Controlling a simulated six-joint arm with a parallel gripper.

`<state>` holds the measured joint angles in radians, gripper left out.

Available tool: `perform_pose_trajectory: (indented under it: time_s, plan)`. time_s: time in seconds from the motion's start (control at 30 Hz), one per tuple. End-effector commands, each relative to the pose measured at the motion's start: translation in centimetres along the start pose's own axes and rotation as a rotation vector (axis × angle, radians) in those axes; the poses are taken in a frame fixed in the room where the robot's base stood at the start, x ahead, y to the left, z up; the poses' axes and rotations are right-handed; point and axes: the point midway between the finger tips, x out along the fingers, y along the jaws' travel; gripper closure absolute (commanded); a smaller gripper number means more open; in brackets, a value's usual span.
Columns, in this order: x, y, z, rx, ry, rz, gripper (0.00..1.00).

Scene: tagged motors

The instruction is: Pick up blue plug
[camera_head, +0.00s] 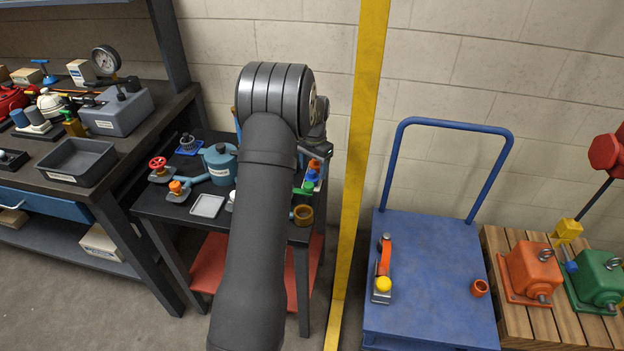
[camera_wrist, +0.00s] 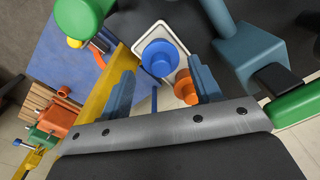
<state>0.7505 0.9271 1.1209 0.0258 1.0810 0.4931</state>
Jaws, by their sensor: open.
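The blue plug (camera_wrist: 160,57) shows in the wrist view as a round, stepped blue piece over a pale, light-rimmed tray (camera_wrist: 181,43). My gripper (camera_wrist: 162,84) is open, with one blue-grey finger on each side of the picture. The plug appears between and beyond the fingertips, and nothing is seen held. An orange round piece (camera_wrist: 186,88) lies beside the plug, close to the right finger. In the head view my arm covers the middle of the small dark table (camera_head: 150,207), and my fingers cannot be made out there.
A teal-blue body (camera_wrist: 250,55) and a green part (camera_wrist: 296,108) stand close on the right in the wrist view. The head view shows a teal pot (camera_head: 219,164), a red handwheel (camera_head: 158,163), a yellow post (camera_head: 360,140) and a blue cart (camera_head: 430,270) with clear deck space.

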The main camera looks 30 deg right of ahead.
Motion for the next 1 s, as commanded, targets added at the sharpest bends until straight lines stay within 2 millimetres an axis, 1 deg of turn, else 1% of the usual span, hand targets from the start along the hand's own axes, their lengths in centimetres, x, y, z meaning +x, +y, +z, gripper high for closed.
perform_pose_trajectory:
  time_s: [0.03,0.1,0.2,0.43,0.47,0.5,0.63,1.0]
  plan:
    - [0.9,-0.1,0.1,-0.001,-0.003,0.002,0.42]
    - [2.1,-0.1,0.2,0.0,-0.003,0.002,0.42]
    - [3.2,-0.1,0.1,0.0,-0.001,0.0,0.42]
    - [3.4,-0.1,0.1,0.0,0.001,0.0,0.42]
    - [3.4,-0.1,0.1,0.0,0.001,0.0,0.46]
    - [3.4,-0.1,0.1,0.0,0.001,0.0,0.54]
    - [3.4,-0.1,0.1,0.0,0.001,0.0,0.79]
    - [3.1,-0.1,0.1,0.0,0.002,-0.001,0.8]
